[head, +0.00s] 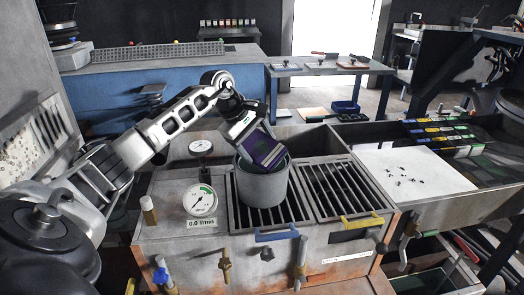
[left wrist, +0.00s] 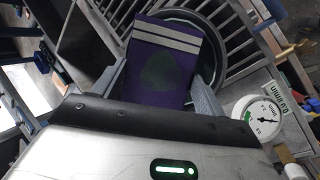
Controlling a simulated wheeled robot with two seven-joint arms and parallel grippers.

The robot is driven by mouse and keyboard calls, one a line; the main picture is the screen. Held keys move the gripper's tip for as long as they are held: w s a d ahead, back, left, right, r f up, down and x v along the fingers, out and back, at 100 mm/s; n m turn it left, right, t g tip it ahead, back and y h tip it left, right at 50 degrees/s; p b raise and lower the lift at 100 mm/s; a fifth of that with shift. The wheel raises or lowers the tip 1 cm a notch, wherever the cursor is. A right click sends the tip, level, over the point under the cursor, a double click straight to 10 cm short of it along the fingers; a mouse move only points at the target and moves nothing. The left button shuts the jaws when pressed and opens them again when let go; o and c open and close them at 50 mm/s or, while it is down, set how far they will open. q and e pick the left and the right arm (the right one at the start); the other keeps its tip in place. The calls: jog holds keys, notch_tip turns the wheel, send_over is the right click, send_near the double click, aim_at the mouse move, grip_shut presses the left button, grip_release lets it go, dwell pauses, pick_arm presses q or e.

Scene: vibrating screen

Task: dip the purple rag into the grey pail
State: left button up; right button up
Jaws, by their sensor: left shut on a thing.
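The purple rag (head: 262,148) is held by my left gripper (head: 258,142) at the mouth of the grey pail (head: 263,187). The left wrist view shows the rag (left wrist: 160,65) flat, with pale stripes at its far end, between the two fingers of my left gripper (left wrist: 158,85). The pail's dark rim (left wrist: 213,50) shows behind and beside the rag there. The rag's lower part is hidden by the pail's wall in the head view, so its depth inside cannot be told. The pail stands upright on a slatted grate. My right gripper is not in view.
The grate (head: 345,190) continues to the right of the pail, with blue and yellow handles in front. A round gauge (head: 200,200) stands left of the pail. A white sheet (head: 405,176) with small dark bits lies at the right. A table with tools stands behind.

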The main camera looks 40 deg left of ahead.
pick_arm(q)
jog(key=shift+r+p, duration=1.55)
jog(key=shift+r, duration=0.75)
